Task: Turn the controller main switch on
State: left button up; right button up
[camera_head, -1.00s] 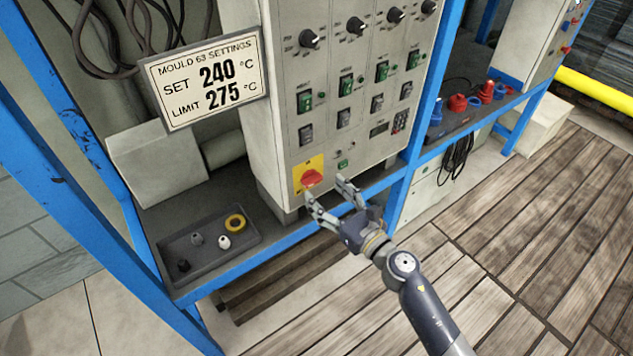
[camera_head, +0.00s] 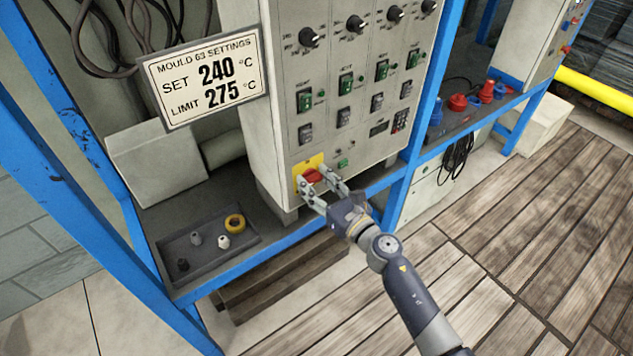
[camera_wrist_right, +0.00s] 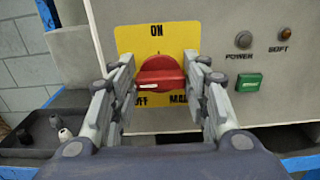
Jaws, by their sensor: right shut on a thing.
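The controller (camera_head: 270,130) is a grey cabinet standing on a blue-framed shelf. Its main switch (camera_head: 312,175) is a red rotary handle on a yellow plate at the lower left of the front panel. In the right wrist view, the red handle (camera_wrist_right: 160,76) lies between my right fingers, with its white mark toward the lower left, near OFF. ON is printed at the top of the yellow plate (camera_wrist_right: 128,38). My right gripper (camera_head: 315,187) is shut on the red handle; its fingers flank both sides. My left gripper is in neither view.
A sign (camera_head: 205,80) reads SET 240 °C, LIMIT 275 °C. A green button (camera_wrist_right: 248,81) sits right of the switch.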

jog(key=shift+m, duration=0.4)
jog(key=m, duration=0.4)
jog(key=shift+w+d+p, duration=0.1)
jog(key=shift+d+p, duration=0.05)
jog(key=shift+p, duration=0.2)
jog(key=m, duration=0.4)
jog(key=shift+p, duration=0.3)
jog(key=m, duration=0.5)
jog(key=shift+d+p, duration=0.1)
jog(key=shift+p, duration=0.3)
jog(key=shift+w+f+m+p, duration=0.15)
jog(key=shift+m+p, duration=0.25)
jog(key=shift+m, duration=1.6)
jog(key=shift+f, duration=0.1)
jog(key=o, duration=1.1)
jog(key=shift+c, duration=0.2)
